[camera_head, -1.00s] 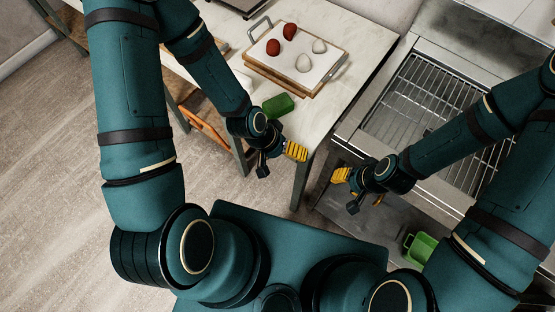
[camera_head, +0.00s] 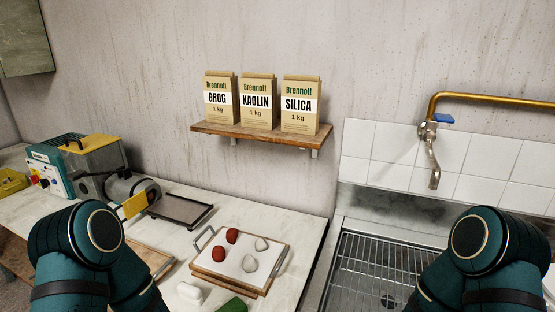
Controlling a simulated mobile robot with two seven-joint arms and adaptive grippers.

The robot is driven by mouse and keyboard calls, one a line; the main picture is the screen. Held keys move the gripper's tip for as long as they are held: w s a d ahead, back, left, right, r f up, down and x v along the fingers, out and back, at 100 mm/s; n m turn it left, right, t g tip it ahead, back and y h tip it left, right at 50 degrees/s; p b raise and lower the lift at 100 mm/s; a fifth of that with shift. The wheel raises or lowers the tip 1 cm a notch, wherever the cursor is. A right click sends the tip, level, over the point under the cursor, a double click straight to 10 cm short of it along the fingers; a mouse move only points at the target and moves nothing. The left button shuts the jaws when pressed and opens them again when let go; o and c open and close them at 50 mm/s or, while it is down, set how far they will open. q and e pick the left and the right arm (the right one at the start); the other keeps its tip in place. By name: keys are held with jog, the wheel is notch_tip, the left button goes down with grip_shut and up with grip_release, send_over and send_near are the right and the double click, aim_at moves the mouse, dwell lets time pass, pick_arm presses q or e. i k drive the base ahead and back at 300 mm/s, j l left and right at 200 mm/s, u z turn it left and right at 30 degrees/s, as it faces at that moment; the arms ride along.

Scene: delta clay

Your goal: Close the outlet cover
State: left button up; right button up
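A clay machine with a teal side, a grey drum and a yellow top (camera_head: 92,146) stands on the counter at the left. Its grey barrel (camera_head: 122,186) points right and toward me. A yellow flat piece (camera_head: 135,204) stands out at the barrel's mouth end, seemingly the outlet cover. It looks swung aside from the round mouth, but I cannot tell its exact angle. Both my grippers are out of the picture; only my upper arm parts show at the bottom left and bottom right.
A dark-framed tray (camera_head: 180,211) lies beside the barrel. A board with handles (camera_head: 207,268) holds two red and two grey lumps. A white block (camera_head: 190,292) and green block (camera_head: 234,305) lie in front. A sink with a rack (camera_head: 375,270) is right. Three bags stand on a wall shelf (camera_head: 215,130).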

aim_at(134, 206)
jog(key=k+u, duration=0.25)
jog(key=u, duration=0.85)
jog(key=j+z, duration=0.1)
jog(key=z, duration=0.2)
jog(key=i+j+z, duration=0.1)
jog(key=j+z, duration=0.2)
jog(key=z, duration=0.2)
jog(key=j+z, duration=0.45)
jog(key=i+j+z, duration=0.1)
jog(key=j+z, duration=0.2)
jog(key=j, duration=0.6)
